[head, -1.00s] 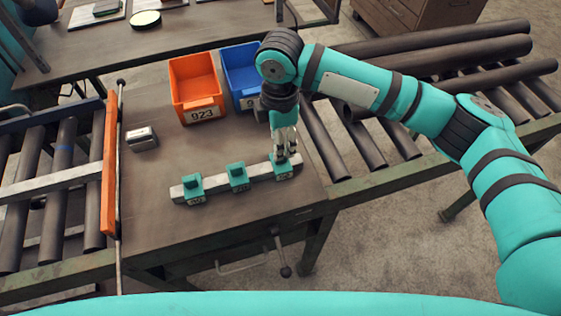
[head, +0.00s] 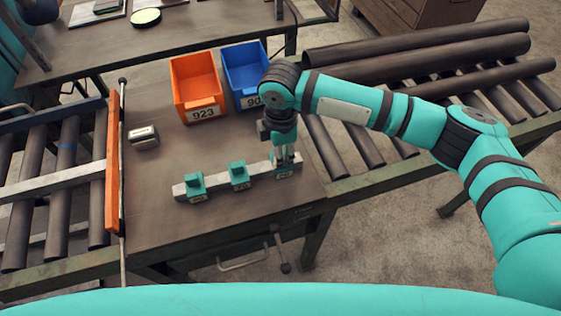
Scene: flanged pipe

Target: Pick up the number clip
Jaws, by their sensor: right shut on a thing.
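Three teal number clips sit in a row on a pale bar (head: 212,184) on the table. The left clip (head: 195,185) and the middle clip (head: 238,174) stand free. The right clip (head: 283,171) is at the bar's right end. My right gripper (head: 284,161) reaches straight down over this right clip and is shut on it. The gripper hides the clip's upper part, and the clip still appears to be at the bar. Its number is too small to read. My left gripper is not in view.
An orange bin (head: 197,90) marked 923 and a blue bin (head: 245,72) stand behind the bar. An orange rail (head: 111,165) borders the table's left side. Dark pipes (head: 430,55) rest on rollers at the right.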

